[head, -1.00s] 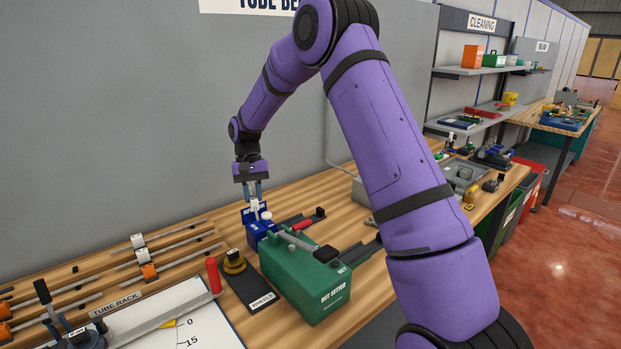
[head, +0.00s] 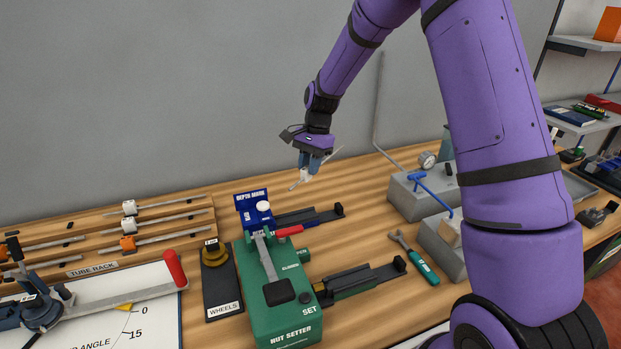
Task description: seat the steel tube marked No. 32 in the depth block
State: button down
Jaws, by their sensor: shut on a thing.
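My gripper (head: 308,168) is shut on a thin steel tube (head: 295,185), held in the air to the upper right of the blue block. The tube slants, with its lower end toward the left and its other end up to the right. A white part, perhaps a tag, shows at the fingertips; its number is not readable. The blue depth block, with a plate lettered DEPTH MARK (head: 252,197), stands at the far end of the green machine. A white round knob (head: 263,206) is on it. The tube is apart from the block; part of it is hidden by the fingers.
The green nut setter (head: 282,320) stands in front of the block, with black rails (head: 365,280) on its right. A tube rack (head: 170,212) with tagged tubes lies left. Grey blocks (head: 408,200) and a green-handled wrench (head: 425,268) lie right. Bench below the gripper is bare.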

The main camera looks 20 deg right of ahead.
jog(key=shift+s+a+f+m+t+y, duration=0.1)
jog(key=shift+s+a+f+m+t, duration=0.2)
jog(key=shift+s+f+m, duration=0.6)
jog(key=shift+s+a+f+m+t+y, duration=0.1)
jog(key=shift+s+a+f+m+t, duration=0.25)
jog(key=shift+f+m, duration=1)
jog(key=shift+s+a+f+m+t+y, duration=0.15)
jog(key=shift+s+a+f+m, duration=0.15)
jog(key=shift+s+f+m, duration=0.75)
jog(key=shift+w+f, duration=0.15)
jog(key=shift+f, duration=0.65)
jog(key=shift+w+f, duration=0.15)
jog(key=shift+f, duration=0.6)
jog(key=shift+a, duration=2.6)
jog(key=c, duration=0.6)
grip_release()
jog(key=shift+r, duration=0.15)
